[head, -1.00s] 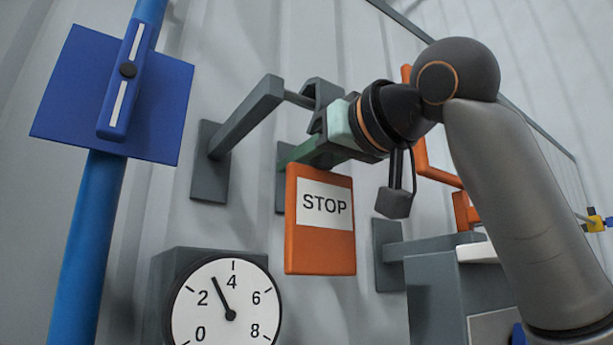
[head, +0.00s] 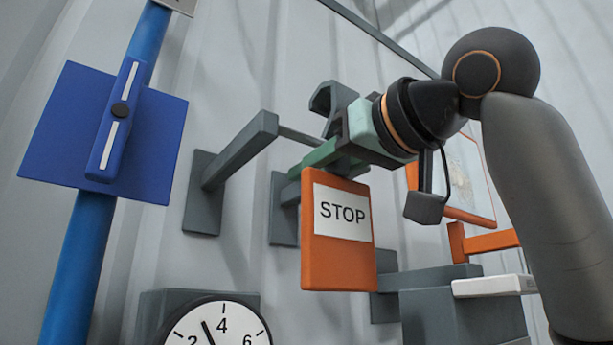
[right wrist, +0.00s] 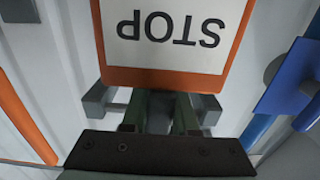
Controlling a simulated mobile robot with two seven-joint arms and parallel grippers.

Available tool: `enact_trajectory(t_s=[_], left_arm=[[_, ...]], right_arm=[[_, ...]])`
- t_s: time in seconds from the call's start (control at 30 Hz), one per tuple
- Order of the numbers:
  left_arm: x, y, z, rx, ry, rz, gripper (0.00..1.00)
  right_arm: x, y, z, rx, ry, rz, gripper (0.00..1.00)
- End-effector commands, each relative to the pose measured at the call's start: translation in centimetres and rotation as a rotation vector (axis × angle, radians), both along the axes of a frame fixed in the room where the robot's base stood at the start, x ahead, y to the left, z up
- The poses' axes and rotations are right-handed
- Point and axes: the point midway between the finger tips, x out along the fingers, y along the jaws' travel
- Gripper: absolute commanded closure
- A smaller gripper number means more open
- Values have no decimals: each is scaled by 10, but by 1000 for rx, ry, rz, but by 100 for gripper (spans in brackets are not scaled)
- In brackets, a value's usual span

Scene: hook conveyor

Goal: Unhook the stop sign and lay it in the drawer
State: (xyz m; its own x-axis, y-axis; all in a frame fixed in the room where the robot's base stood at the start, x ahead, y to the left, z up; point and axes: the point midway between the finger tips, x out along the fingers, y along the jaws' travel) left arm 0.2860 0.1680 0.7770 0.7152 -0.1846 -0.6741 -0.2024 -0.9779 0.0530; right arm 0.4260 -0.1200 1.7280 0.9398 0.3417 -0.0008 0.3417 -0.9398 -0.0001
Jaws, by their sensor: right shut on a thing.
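The stop sign (head: 338,262) is an orange plate with a white STOP label, upright in the head view and close in front of the right wrist camera (right wrist: 165,78). My right gripper (head: 322,156) is shut on its top part, below a grey hook (head: 333,98). The hook appears higher than the thin rail (head: 300,136) in the head view; the gripper hides where the rail runs on, so contact cannot be told. No clearly open drawer shows; a grey cabinet (head: 440,315) with a white-fronted part (head: 490,287) stands lower right. My left gripper is not in view.
A grey bracket arm (head: 235,155) carries the rail from the wall. A blue pole (head: 80,265) with a blue panel (head: 60,140) stands left. A dial gauge (head: 215,325) is below. Orange frame pieces (head: 485,242) are at right.

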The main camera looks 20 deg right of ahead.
Motion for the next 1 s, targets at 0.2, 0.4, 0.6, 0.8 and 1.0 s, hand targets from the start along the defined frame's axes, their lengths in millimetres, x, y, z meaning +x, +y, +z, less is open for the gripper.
enact_trajectory(t_s=[0.2, 0.4, 0.6, 0.8, 1.0], left_arm=[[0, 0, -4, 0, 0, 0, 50], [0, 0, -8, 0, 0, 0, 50], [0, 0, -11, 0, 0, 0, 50], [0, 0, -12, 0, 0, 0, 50], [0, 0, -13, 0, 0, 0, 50]], right_arm=[[-15, -5, 0, 1, -3, 0, 100], [-28, -10, 0, 1, -2, 0, 100], [-41, -14, 0, 1, -2, 0, 100], [-49, -18, 0, 0, -1, 0, 100], [-52, -19, 0, 0, -1, 0, 100]])
